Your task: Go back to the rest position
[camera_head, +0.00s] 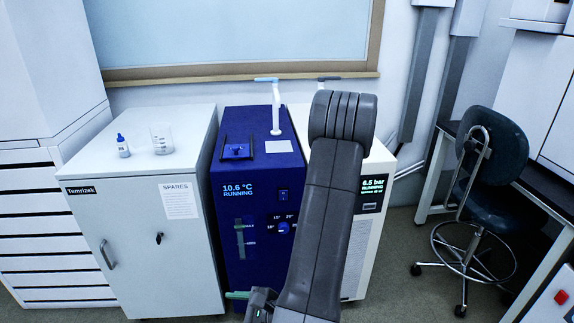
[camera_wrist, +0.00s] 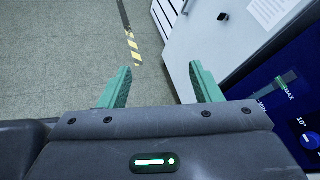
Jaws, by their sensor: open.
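My gripper shows in the wrist view (camera_wrist: 160,85) with its two green fingers spread apart and nothing between them. Below the fingers are floor and the lower part of the white cabinet. In the head view my dark grey arm rises in front of the machines and bends back down. A green fingertip (camera_head: 237,295) shows low in front of the blue chiller (camera_head: 232,215); the rest of the gripper is mostly hidden or out of frame. The chiller reads 10.6 °C RUNNING.
A white cabinet (camera_head: 130,245) at left carries a small bottle (camera_head: 123,147) and a beaker (camera_head: 161,140). A white unit (camera_head: 372,215) reading 6.5 bar stands partly behind my arm. A dark stool (camera_head: 490,160) stands at right. Floor with yellow-black tape (camera_wrist: 134,48) shows in the wrist view.

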